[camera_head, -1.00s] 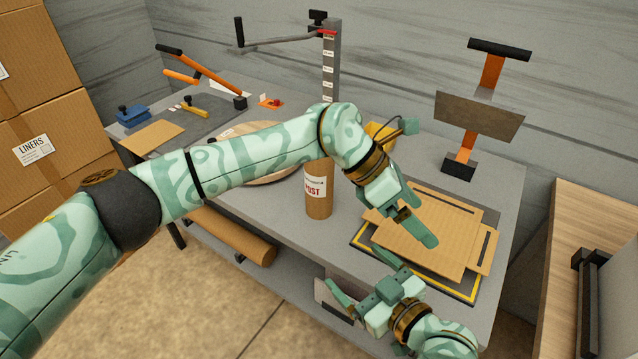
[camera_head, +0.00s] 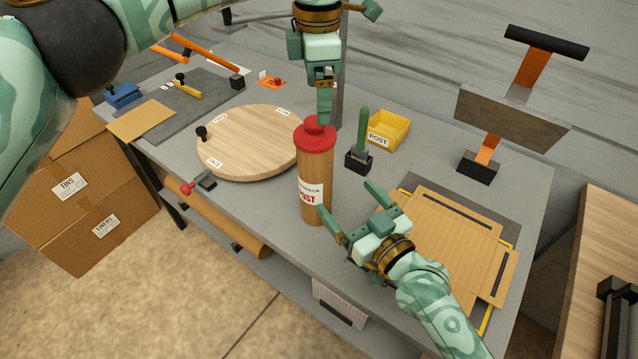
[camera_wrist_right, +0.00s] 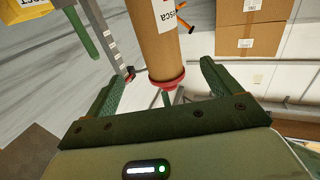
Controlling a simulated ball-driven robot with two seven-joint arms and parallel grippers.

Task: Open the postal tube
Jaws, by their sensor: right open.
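The postal tube (camera_head: 315,180) is a brown cylinder with a red cap (camera_head: 315,135), standing upright near the table's front edge. Its label partly shows. My left gripper (camera_head: 324,118) points down at the top of the cap, seen edge-on; whether its jaws hold the cap's knob is unclear. My right gripper (camera_head: 345,212) is open in front of and to the right of the tube, one fingertip close to its lower part. In the right wrist view, which is upside down, the tube (camera_wrist_right: 160,40) and its red end (camera_wrist_right: 167,86) appear between the spread fingers.
A round wooden board (camera_head: 250,150) lies left of the tube. A green-handled tool in a black holder (camera_head: 358,158) and a yellow bin (camera_head: 388,132) stand behind right. Flat cardboard (camera_head: 450,240) lies on the right. A press-like stand (camera_head: 478,168) is at the back right.

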